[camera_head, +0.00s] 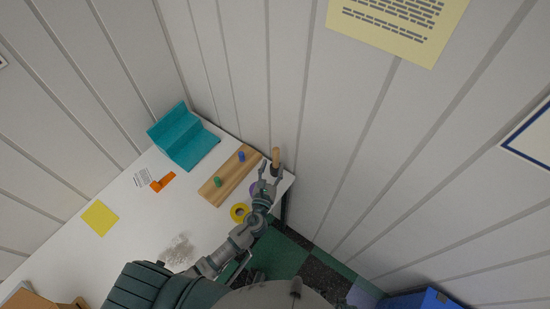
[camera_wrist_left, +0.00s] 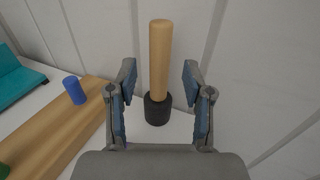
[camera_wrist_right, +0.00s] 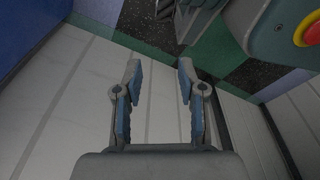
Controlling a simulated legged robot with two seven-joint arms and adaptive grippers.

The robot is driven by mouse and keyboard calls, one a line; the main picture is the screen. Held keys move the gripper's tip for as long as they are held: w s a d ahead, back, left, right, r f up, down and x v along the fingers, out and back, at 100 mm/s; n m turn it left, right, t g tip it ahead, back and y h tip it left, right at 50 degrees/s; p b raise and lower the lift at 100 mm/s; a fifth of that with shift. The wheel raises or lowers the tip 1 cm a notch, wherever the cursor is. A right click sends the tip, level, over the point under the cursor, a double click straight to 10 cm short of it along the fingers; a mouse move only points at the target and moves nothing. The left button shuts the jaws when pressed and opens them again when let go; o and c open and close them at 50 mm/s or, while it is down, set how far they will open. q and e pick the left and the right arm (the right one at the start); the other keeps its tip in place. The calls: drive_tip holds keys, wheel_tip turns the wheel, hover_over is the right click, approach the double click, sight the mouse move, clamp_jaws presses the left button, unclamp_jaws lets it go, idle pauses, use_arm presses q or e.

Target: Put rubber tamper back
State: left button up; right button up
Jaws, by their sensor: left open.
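The rubber tamper, with a pale wooden handle (camera_wrist_left: 161,55) and a black rubber base (camera_wrist_left: 157,109), stands upright near the right end of the white table. In the head view its handle (camera_head: 276,155) rises just beyond my left gripper (camera_head: 267,174). My left gripper is open, and in the left wrist view the tamper shows between its two fingers, touching neither. My right gripper (camera_wrist_right: 158,75) is open and empty in the right wrist view, over the floor beside a panelled wall.
A wooden board (camera_head: 228,176) with a blue peg (camera_head: 241,156) and a green peg (camera_head: 217,182) lies left of the tamper. A teal stepped holder (camera_head: 185,138), a yellow ring (camera_head: 239,212) and an orange piece (camera_head: 163,181) are also on the table (camera_head: 130,215). The wall stands close behind.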

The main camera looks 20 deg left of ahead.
use_arm(q)
drive_tip(key=s, duration=0.7)
drive_tip(key=shift+d, duration=0.15)
use_arm(e)
drive_tip(key=shift+w+a+r, duration=0.2)
drive_tip(key=shift+w+r, duration=0.2)
drive_tip(key=shift+w, duration=0.25)
drive_tip(key=shift+s+f, duration=0.1)
drive_tip(key=shift+s, duration=0.05)
